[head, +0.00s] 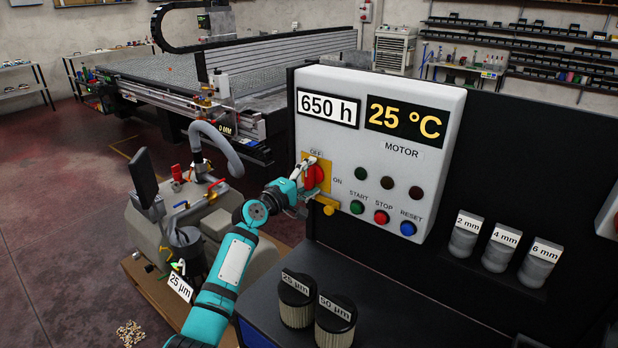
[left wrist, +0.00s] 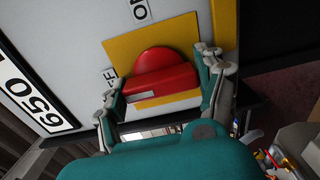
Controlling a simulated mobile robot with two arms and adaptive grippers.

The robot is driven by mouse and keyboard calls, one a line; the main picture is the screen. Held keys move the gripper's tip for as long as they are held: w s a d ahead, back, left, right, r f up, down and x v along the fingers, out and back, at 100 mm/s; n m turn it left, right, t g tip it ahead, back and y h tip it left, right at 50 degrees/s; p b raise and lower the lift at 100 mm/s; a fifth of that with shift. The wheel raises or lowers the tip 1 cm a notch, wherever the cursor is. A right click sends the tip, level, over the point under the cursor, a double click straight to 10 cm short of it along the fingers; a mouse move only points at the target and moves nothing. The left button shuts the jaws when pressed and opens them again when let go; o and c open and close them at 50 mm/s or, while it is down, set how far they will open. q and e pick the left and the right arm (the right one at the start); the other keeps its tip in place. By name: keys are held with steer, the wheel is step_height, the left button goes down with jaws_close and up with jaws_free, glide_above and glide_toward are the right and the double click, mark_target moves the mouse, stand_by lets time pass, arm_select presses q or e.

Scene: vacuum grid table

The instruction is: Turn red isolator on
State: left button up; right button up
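The red isolator (head: 316,174) is a red rotary handle on a yellow plate (head: 326,185), on the left of the white control panel. OFF is printed above it and ON to its right. In the head view its handle looks roughly upright, toward OFF. My left gripper (head: 309,180) is at the isolator. In the left wrist view the isolator (left wrist: 160,76) lies between the two spread fingers (left wrist: 158,82), one at each end of the handle. The fingers are very close to the handle; I cannot tell whether they touch it. My right gripper is not in view.
Green START (head: 357,207), red STOP (head: 381,217) and blue RESET (head: 408,228) buttons sit right of the isolator. A yellow padlock-like part (head: 327,209) is just below it. Filter jars (head: 296,300) stand on the dark ledge. A pump unit (head: 195,235) is at left.

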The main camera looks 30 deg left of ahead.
arm_select(q)
steer(key=c, duration=0.4)
steer(key=shift+c, duration=0.8)
steer(key=m+b, duration=0.3)
steer(key=m, duration=0.1)
steer(key=shift+f+b, duration=0.2)
steer(key=shift+b, duration=0.2)
steer(key=m+b, duration=0.3)
steer(key=m, duration=0.2)
steer(key=shift+b, duration=0.4)
steer(key=m+b, duration=0.1)
steer(key=m, duration=0.3)
steer(key=shift+r+m+b, duration=0.1)
steer(key=shift+m+b, duration=0.25)
steer(key=shift+m, duration=0.05)
steer(key=m, duration=0.3)
steer(key=shift+m, duration=0.8)
